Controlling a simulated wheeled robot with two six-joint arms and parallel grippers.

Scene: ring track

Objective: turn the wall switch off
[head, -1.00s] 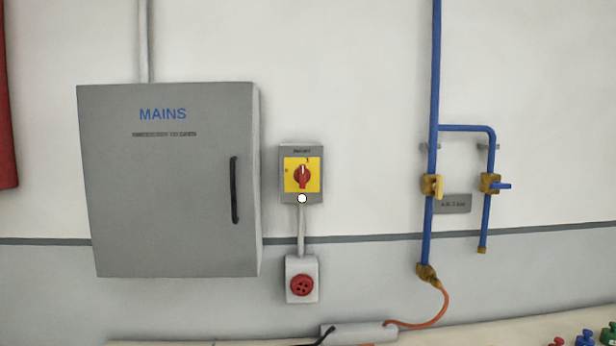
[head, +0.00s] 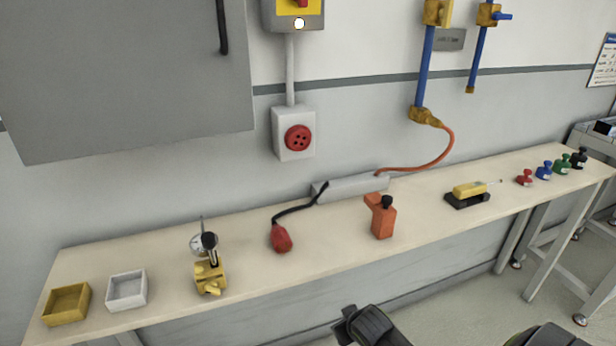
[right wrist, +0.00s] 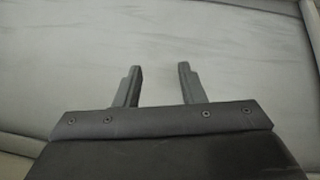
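The wall switch (head: 276,15) is a grey box with a yellow plate (head: 290,6) and a red knob. It is cut off by the top edge of the head view, so the knob's full position is hidden. A small white round lamp (head: 299,23) shows on its lower part. My right gripper (right wrist: 161,72) is open and empty in the right wrist view, facing a plain grey surface. It is far below the switch. Dark parts of my own arm show at the bottom of the head view. My left gripper is not in view.
A bench (head: 345,258) runs under the wall, holding trays, a dial gauge (head: 205,245), an orange bottle-like item (head: 382,220), a yellow tool (head: 469,189) and several coloured weights. A red socket (head: 298,138) and a grey cabinet (head: 120,80) are on the wall.

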